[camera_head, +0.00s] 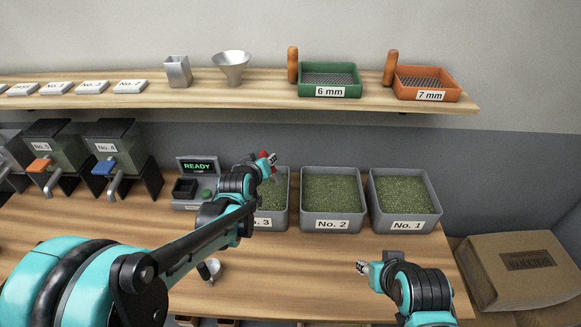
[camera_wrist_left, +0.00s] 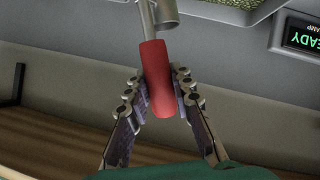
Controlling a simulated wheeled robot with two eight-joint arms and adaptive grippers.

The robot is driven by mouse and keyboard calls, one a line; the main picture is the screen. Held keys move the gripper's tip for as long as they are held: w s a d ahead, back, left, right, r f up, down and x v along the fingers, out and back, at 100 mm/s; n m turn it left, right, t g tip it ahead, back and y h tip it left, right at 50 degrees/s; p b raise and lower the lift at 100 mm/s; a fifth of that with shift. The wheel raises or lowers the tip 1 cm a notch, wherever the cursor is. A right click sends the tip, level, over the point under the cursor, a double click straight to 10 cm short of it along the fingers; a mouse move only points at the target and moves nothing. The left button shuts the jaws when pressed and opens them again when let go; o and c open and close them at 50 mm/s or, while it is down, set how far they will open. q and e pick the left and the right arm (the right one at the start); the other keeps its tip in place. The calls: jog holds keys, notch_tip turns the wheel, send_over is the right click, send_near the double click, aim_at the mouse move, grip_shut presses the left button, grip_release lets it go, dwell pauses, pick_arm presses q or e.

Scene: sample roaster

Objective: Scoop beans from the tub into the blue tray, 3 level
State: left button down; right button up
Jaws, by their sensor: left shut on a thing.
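My left gripper (camera_head: 270,160) is shut on the red handle (camera_wrist_left: 158,78) of a scoop, with the handle between its two fingers in the left wrist view. The scoop's metal cup (camera_wrist_left: 164,14) is partly cut off at the top edge there. In the head view, this gripper is above the rear of the grey tub No. 3 (camera_head: 280,225), which holds green beans and is partly hidden by my arm. Tub No. 2 (camera_head: 331,227) and tub No. 1 (camera_head: 407,225) also hold green beans. I see no blue tray. My right gripper (camera_head: 362,267) is over the front right of the table, its jaws unclear.
A machine reading READY (camera_head: 197,166) stands left of the tubs. A small metal cup (camera_head: 209,269) is near my left arm. The shelf above holds a funnel (camera_head: 231,66), a green sieve (camera_head: 329,79) and an orange sieve (camera_head: 426,83). A cardboard box (camera_head: 520,270) is at right.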

pick_arm(q)
jog(key=shift+w+a, duration=0.1)
jog(key=shift+a+f+b, duration=0.2)
jog(key=shift+f+b, duration=0.35)
jog(key=shift+f, duration=0.05)
jog(key=w+a+f+n+h+b, duration=0.1)
jog(key=a+f+b, duration=0.2)
jog(key=f+b, duration=0.15)
jog(key=w+a+f+n+b, duration=0.1)
jog(key=a+f+b, duration=0.15)
jog(key=f, duration=0.35)
jog(key=shift+s+d+r+m+t+y+p, duration=0.1)
jog(key=shift+s+d+r+m+y+p, duration=0.1)
jog(key=shift+d+r+m+y, duration=0.35)
jog(key=shift+s+d+r+m+t+y+p, duration=0.1)
jog(key=shift+s+d+r+m+y+p, duration=0.15)
jog(key=shift+r+m, duration=0.4)
jog(key=shift+s+d+r+m+t+y+p, duration=0.15)
jog(key=shift+d+r+m+y, duration=0.2)
jog(key=shift+r+m+y, duration=0.2)
jog(key=shift+r, duration=0.1)
